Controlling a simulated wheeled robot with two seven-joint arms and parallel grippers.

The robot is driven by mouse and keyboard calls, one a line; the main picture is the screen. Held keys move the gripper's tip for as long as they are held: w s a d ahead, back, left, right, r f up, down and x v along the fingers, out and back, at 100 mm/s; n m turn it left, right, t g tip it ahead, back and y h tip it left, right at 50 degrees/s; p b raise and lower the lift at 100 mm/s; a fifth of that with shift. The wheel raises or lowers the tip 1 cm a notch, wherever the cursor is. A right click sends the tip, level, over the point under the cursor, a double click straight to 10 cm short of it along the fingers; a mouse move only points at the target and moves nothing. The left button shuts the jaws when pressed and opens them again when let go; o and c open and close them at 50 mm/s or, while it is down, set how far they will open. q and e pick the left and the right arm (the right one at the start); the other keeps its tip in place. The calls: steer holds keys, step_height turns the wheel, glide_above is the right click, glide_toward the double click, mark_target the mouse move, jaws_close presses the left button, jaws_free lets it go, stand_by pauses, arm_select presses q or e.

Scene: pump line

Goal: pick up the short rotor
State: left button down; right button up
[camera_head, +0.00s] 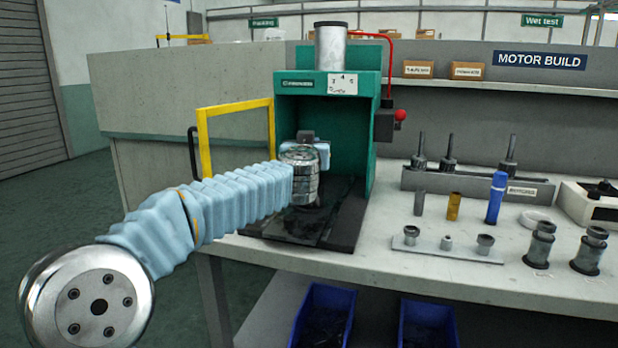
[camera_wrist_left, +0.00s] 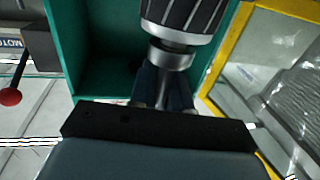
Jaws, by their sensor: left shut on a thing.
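My left arm reaches into the green press (camera_head: 330,115). In the left wrist view my left gripper (camera_wrist_left: 163,95) is shut on the silver shaft end of a rotor (camera_wrist_left: 183,14), taken as the short rotor. Its body is dark with light slanted stripes and a silver end ring; its far end is cut off by the picture edge. In the head view my wrist hides the gripper's fingers and this rotor. I cannot tell whether it touches the press bed. Three other rotors (camera_head: 448,152) stand shaft up in the grey rack (camera_head: 478,186) on the right. My right gripper is not in view.
A yellow guard frame (camera_head: 204,145) stands open left of the press; it is close by in the wrist view (camera_wrist_left: 230,45). A red knob (camera_head: 400,115) sticks out on the press's right. Small parts, a blue tool (camera_head: 495,198) and a plate (camera_head: 447,249) fill the right bench.

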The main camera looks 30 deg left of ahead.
arm_select(q)
steer(key=shift+r, duration=0.1)
steer(key=shift+r+p, duration=0.4)
steer(key=shift+r, duration=0.15)
steer(key=r+p, duration=0.2)
steer(key=r, duration=0.1)
steer(key=shift+s+d, duration=0.1)
steer(key=shift+s, duration=0.1)
steer(key=s+d+r+p, duration=0.1)
steer(key=s+d+r, duration=0.2)
steer(key=s, duration=0.3)
steer(key=s+d+r+p, duration=0.2)
steer(key=s+d+r, duration=0.1)
steer(key=s+r, duration=0.2)
steer(key=shift+s+d+r, duration=0.3)
steer(key=shift+s+r, duration=0.1)
